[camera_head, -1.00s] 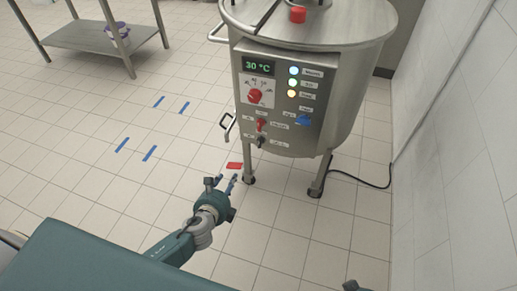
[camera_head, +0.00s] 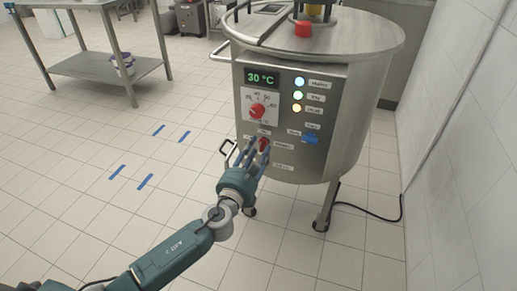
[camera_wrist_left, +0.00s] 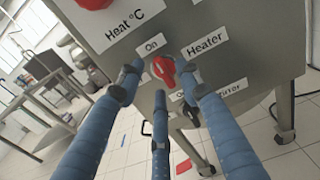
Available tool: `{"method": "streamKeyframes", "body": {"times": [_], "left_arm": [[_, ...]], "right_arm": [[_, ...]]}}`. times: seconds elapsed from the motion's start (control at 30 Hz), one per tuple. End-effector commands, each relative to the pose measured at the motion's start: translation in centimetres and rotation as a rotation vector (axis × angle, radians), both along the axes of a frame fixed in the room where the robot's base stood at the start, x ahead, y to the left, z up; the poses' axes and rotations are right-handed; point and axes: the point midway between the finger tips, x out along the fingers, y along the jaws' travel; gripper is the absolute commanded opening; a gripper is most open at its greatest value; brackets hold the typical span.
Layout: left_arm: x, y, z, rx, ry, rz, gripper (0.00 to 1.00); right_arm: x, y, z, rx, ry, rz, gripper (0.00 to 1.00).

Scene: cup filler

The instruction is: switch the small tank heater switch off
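The small tank (camera_head: 345,110) is a steel vessel with a control panel on its front. Its red heater switch (camera_wrist_left: 163,69) sits below the "Heat °C" dial, between an "On" label above and a partly hidden label below, with "Heater" to its right. The switch also shows in the head view (camera_head: 264,144), partly behind my fingers. My left gripper (camera_wrist_left: 160,84) is open, its three blue fingers spread around the switch, two at its sides and one below. Contact cannot be told. It also shows in the head view (camera_head: 254,154) at the panel. My right gripper is not in view.
The panel display (camera_head: 262,77) reads 30 °C, with a red dial (camera_head: 257,111) below and lit lamps beside it. A blue switch (camera_head: 311,139) is to the right. A steel table (camera_head: 95,66) stands at the far left. The tiled floor at left is open.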

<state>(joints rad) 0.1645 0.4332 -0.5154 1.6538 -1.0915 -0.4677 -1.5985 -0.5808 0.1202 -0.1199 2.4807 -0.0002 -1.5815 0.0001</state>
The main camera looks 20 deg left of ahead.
Motion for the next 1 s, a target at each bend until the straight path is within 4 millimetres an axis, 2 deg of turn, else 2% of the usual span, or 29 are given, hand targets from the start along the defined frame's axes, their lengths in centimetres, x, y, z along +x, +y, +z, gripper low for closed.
{"method": "streamKeyframes", "body": {"times": [0.1, 0.2, 0.47, 0.5, 0.67, 1.0], "left_arm": [[1.3, -0.1, -0.1, -0.001, 0.0, -0.001, 0.35], [1.8, -0.1, -0.1, -0.001, 0.001, -0.001, 0.35], [2.0, -0.1, 0.0, -0.001, 0.001, -0.001, 0.35], [2.0, -0.1, -0.1, -0.001, 0.001, -0.001, 0.33], [1.9, -0.1, -0.1, -0.002, 0.001, -0.001, 0.02], [1.9, -0.1, -0.1, -0.022, 0.003, -0.001, 0.0]], "right_arm": [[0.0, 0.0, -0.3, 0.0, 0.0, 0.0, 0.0], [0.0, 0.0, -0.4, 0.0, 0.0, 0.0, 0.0], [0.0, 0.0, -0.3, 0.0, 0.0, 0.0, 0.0], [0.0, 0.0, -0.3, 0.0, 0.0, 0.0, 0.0], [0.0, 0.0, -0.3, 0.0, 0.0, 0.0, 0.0], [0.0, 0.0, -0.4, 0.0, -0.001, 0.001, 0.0]]}}
